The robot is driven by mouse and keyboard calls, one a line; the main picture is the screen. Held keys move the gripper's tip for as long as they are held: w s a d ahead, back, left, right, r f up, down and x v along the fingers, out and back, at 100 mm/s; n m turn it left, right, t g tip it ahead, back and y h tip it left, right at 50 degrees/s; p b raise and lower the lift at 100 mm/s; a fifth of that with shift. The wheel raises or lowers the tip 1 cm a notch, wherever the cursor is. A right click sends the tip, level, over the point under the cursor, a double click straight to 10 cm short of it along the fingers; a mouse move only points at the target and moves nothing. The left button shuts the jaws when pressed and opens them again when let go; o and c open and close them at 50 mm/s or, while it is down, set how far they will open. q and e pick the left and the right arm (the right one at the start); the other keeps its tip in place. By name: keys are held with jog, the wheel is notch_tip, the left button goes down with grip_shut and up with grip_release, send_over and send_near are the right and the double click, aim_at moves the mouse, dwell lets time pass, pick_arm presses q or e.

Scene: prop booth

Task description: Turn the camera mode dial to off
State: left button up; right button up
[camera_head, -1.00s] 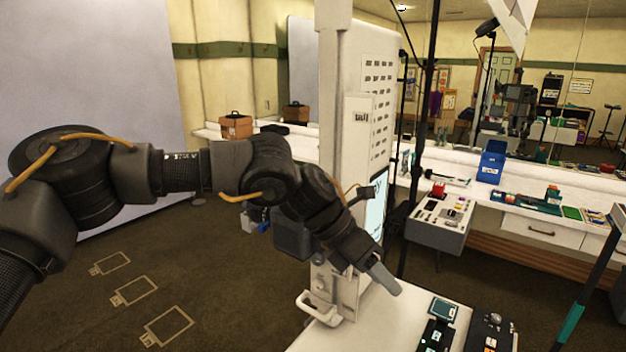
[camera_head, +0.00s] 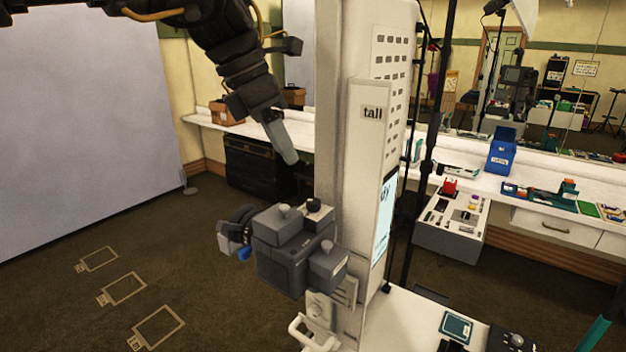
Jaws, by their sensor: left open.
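The grey camera (camera_head: 290,250) is mounted on the side of the white booth column, its dark lens (camera_head: 236,230) pointing left. A grey knob (camera_head: 283,211) and a black knob (camera_head: 314,206) stand on its top. I cannot tell which one is the mode dial or read any markings. My left gripper (camera_head: 281,142) hangs above the camera, its pale fingers pointing down and right. It is open, holds nothing and is apart from the camera. My right gripper is out of view.
The white column (camera_head: 345,130) with a "tall" label stands just right of the camera. A white handle (camera_head: 312,335) and a small shelf (camera_head: 405,320) are below. A long white counter (camera_head: 470,178) runs behind. The floor at left is clear.

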aim_at(311, 201)
pick_arm(q)
jog(key=shift+s+d+f, duration=0.3)
jog(key=shift+d+f, duration=0.1)
jog(key=shift+f, duration=0.2)
jog(key=shift+s+d+f, duration=0.3)
jog(key=shift+d+f, duration=0.05)
jog(key=shift+f, duration=0.2)
jog(key=x, duration=0.2)
jog(key=p+x, duration=0.1)
jog(key=x, duration=0.3)
jog(key=shift+w+p, duration=0.35)
jog(key=shift+w, duration=0.05)
jog(key=shift+d+f, duration=0.1)
jog(key=shift+f, duration=0.2)
jog(key=shift+d+f, duration=0.2)
jog(key=shift+f, duration=0.2)
jog(key=c, duration=0.9)
grip_shut()
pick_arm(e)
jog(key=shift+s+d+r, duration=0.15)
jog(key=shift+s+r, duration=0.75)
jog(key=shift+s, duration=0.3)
